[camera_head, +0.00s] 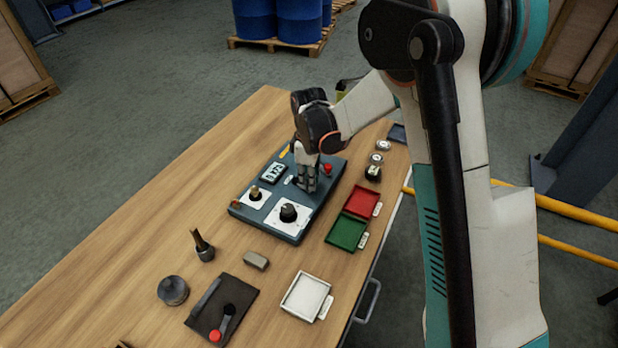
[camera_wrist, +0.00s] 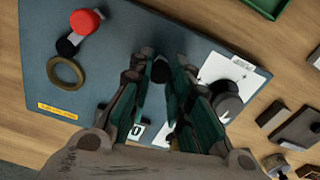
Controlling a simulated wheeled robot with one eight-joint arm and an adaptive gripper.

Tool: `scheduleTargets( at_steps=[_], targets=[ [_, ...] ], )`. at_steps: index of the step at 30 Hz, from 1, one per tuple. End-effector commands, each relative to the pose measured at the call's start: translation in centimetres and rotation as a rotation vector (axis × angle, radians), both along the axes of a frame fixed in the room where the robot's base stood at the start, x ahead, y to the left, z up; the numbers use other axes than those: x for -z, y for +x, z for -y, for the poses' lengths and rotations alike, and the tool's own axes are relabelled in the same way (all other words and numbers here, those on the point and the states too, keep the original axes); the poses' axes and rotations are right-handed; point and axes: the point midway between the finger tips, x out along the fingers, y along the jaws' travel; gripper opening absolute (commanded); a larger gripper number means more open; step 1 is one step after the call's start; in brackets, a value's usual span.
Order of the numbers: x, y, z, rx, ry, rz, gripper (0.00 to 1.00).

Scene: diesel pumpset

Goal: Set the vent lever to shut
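A lever with a red knob sits at the far end of the blue-grey panel (camera_head: 239,207); its red knob (camera_head: 327,168) shows right of my gripper. My gripper (camera_head: 305,186) points down over the middle of the panel, apart from this lever. In the wrist view my gripper's fingertips (camera_wrist: 162,62) flank a small dark part; whether they grip it is unclear.
The panel also bears a display (camera_head: 273,173), a black knob (camera_head: 289,212) and a brass-tipped switch (camera_head: 255,193). Red (camera_head: 361,201) and green (camera_head: 346,233) trays lie to its right. Another red-ended lever (camera_head: 216,335) is on a dark plate in front.

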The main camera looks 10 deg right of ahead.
Motion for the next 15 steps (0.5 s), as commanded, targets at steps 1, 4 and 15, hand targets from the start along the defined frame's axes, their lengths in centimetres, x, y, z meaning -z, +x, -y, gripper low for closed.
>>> scheduleTargets(
  at_steps=[1,4,15],
  targets=[
    [0.0,0.01,0.0,0.0,0.0,0.0,0.0],
    [-0.01,0.01,-0.01,0.001,0.0,0.0,0.0],
    [0.06,-0.38,-0.53,0.111,0.0,0.0,0.0]
  ],
)
